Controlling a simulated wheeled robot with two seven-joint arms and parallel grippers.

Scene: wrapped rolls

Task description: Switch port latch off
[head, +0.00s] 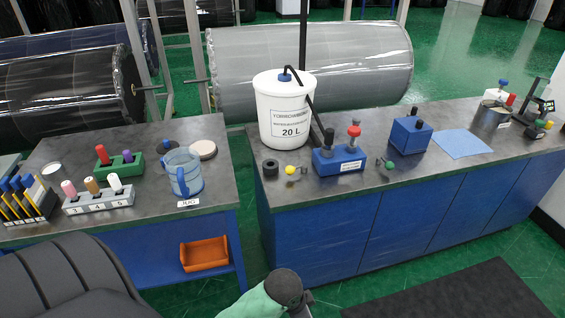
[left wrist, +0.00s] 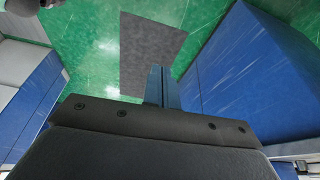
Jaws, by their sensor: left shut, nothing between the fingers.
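No part that I can surely name the port latch shows. A labelled blue box (head: 339,161) on the right-hand counter carries a black knob (head: 328,138) and a red knob (head: 354,131). A small yellow ball handle (head: 290,170) sits at its left and a small green-tipped fitting (head: 386,163) at its right. A second blue box (head: 410,135) with a dark knob stands further right. My left gripper (left wrist: 158,86) is shut and empty in the left wrist view, over the floor, away from the counter-top items. My right gripper is not in view.
A white 20 L drum (head: 285,112) with a tube stands behind the labelled box. The left table holds a jug (head: 183,173), racks and stoppers. An orange bin (head: 204,254) sits below it. A blue cloth (head: 461,144) lies on the right counter. A gap separates the tables.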

